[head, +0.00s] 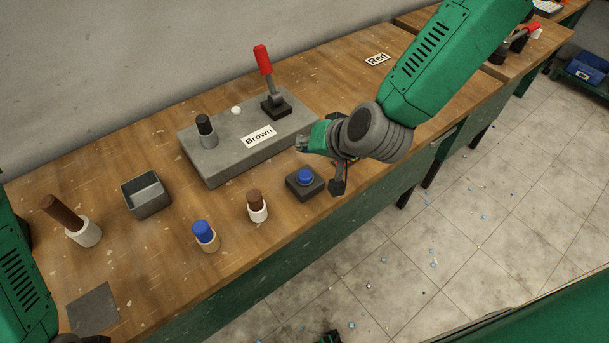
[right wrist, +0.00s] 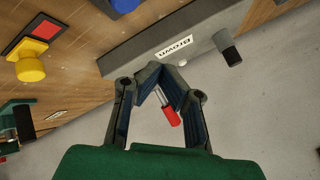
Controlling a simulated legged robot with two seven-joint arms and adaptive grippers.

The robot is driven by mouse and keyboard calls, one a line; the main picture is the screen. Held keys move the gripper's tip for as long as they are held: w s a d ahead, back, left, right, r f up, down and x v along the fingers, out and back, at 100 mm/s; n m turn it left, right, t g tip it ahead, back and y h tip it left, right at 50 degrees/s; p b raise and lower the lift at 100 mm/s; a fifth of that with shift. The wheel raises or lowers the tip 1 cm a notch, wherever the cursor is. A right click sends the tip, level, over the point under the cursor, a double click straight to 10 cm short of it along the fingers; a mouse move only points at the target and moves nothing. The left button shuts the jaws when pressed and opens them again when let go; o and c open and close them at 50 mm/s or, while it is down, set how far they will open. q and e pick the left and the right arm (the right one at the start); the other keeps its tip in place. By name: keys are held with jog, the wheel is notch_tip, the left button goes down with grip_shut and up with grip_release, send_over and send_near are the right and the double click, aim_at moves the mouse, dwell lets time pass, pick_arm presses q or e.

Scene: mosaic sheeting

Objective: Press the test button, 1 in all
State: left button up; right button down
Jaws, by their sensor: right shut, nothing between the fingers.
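The test button appears to be the blue round button (head: 305,176) on a dark square base, on the bench in front of the grey block. A blue piece on a dark base also shows, cut off, at the top edge of the right wrist view (right wrist: 125,5). My right gripper (head: 304,145) is shut and empty, above the bench between the block's front right corner and the button, apart from the button in the picture. Its fingertips meet in the right wrist view (right wrist: 160,70). My left gripper is not clearly in view.
The grey block (head: 215,165) carries a red-handled lever (head: 264,65), a black-capped post (head: 205,128) and a "Brown" label. Brown (head: 256,203) and blue (head: 203,233) capped pegs stand left of the button.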

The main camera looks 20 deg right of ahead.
aim_at(306, 174)
notch_tip(306, 174, down, 5)
jog(key=b, duration=0.3)
jog(key=shift+f, duration=0.15)
jog(key=shift+f+b, duration=0.3)
jog(key=shift+b, duration=0.1)
jog(key=shift+f, duration=0.1)
dwell(0.7)
jog(key=shift+f, duration=0.25)
jog(key=shift+s+f+b, duration=0.1)
jog(key=shift+f+b, duration=0.4)
jog(key=shift+b, duration=0.05)
dwell(0.6)
jog(key=shift+r, duration=0.1)
jog(key=shift+r+p, duration=0.8)
jog(key=shift+r, duration=0.05)
